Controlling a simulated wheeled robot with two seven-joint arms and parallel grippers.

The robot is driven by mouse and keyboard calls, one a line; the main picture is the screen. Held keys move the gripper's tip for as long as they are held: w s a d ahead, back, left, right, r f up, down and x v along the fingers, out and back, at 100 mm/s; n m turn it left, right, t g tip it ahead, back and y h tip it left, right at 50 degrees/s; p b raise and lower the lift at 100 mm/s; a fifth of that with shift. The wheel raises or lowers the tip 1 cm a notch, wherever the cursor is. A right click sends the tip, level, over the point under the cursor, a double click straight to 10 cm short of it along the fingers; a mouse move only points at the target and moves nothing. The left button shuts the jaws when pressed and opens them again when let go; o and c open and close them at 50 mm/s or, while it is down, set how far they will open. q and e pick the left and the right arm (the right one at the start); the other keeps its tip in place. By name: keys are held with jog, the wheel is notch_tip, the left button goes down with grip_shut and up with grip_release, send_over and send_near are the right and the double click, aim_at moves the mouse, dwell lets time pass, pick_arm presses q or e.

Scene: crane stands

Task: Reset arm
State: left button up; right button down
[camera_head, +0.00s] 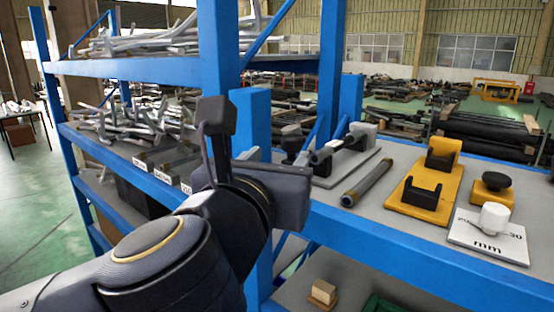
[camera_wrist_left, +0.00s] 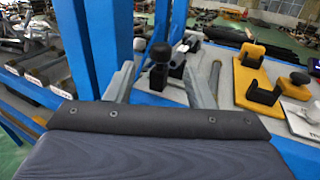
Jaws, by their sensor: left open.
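My left arm comes in from the left in the head view, its dark wrist (camera_head: 270,200) in front of the blue shelf post. The fingers are mostly hidden there behind the wrist. In the left wrist view my left gripper (camera_wrist_left: 159,72) has its two grey fingers spread apart, with nothing held between them. A black knob (camera_wrist_left: 160,54) shows beyond the gap between the fingers. My right gripper is not in view.
A blue shelf rack (camera_head: 160,70) holds metal parts at left. On the right shelf are a grey rod (camera_head: 368,183), yellow-and-black fixtures (camera_head: 425,190) and a white plate marked mm (camera_head: 488,240). A small wooden block (camera_head: 323,292) sits below. Blue posts stand close to my wrist.

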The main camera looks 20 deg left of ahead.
pick_arm(q)
notch_tip(320, 180, down, 14)
jog(key=m+g+h, duration=0.3)
jog(key=m+h, duration=0.5)
jog(key=m, duration=1.8)
jog(key=s+a+f+m+g+y, duration=0.1)
jog(key=s+a+f+m+g, duration=0.1)
jog(key=f, duration=0.5)
jog(key=s+a+f+m+g+y, duration=0.1)
jog(key=s+a+f+m+g, duration=0.2)
jog(key=s+f, duration=0.3)
jog(key=s+a+f+m+g+y, duration=0.1)
jog(key=s+f+m+g, duration=0.3)
jog(key=f, duration=0.5)
jog(key=shift+a, duration=0.65)
jog(key=shift+f, duration=0.1)
